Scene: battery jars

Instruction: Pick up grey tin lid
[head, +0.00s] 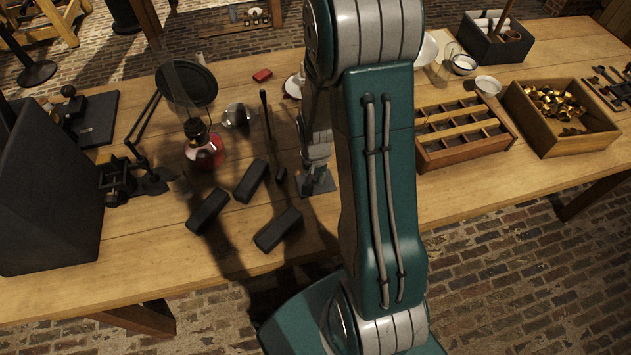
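I cannot pick out a grey tin lid for certain. A shiny silvery round piece (237,116) sits on the table beside the lamp with the red base, and I cannot tell whether it is a lid. A pale round dish (293,86) lies farther back, partly covered by my arm. My gripper (318,184) points down over the middle of the table, just left of my large green arm link. Its fingers are small and dark here, so I cannot tell whether they are open or shut, or whether they touch anything. My arm hides the table behind it.
Several black blocks (251,181) lie left of and in front of my gripper. A dark rod (267,125) stands close by. The red-based lamp (205,153) and a black disc (187,84) are left. A compartment tray (467,151) and a box of brass pieces (563,130) are right.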

